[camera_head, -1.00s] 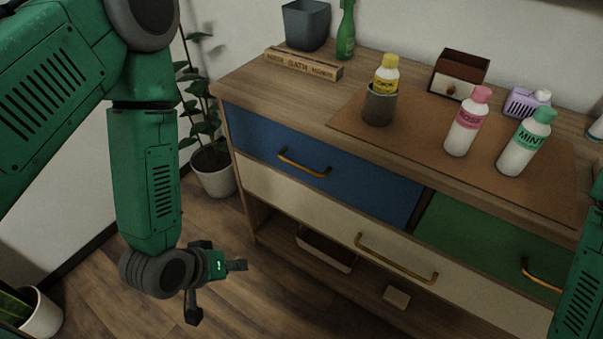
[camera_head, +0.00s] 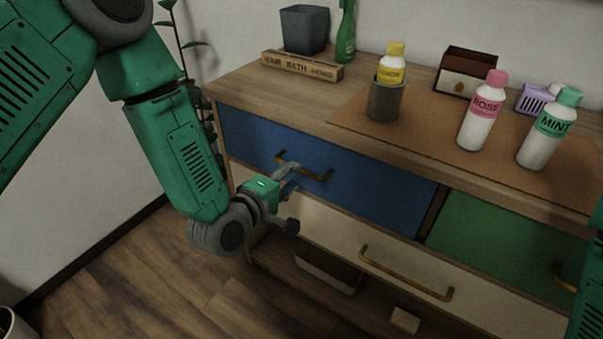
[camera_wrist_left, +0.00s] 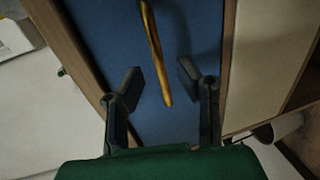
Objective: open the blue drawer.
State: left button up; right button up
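The blue drawer (camera_head: 385,195) is at the upper left of the wooden cabinet and looks shut, its front level with the cabinet face. Its brass handle (camera_head: 318,174) is partly hidden by my left gripper (camera_head: 292,197) in the head view. In the left wrist view the blue front (camera_wrist_left: 190,35) fills the middle, and the handle (camera_wrist_left: 153,45) runs down to end between the spread fingers of my left gripper (camera_wrist_left: 158,80). The left gripper is open, its fingers apart from the handle on both sides. My right gripper is not in view; only part of the right arm shows.
A green drawer (camera_head: 500,240) sits to the right, and a cream drawer (camera_head: 340,235) lies below. On the top stand a lemon bottle in a grey cup (camera_head: 385,100), a rose bottle (camera_head: 483,115) and a mint bottle (camera_head: 548,130).

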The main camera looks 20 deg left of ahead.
aim_at(301, 171)
pick_arm(q)
jog(key=shift+b+x, duration=0.3)
jog(key=shift+x, duration=1.75)
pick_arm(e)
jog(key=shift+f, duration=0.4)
pick_arm(q)
grip_shut()
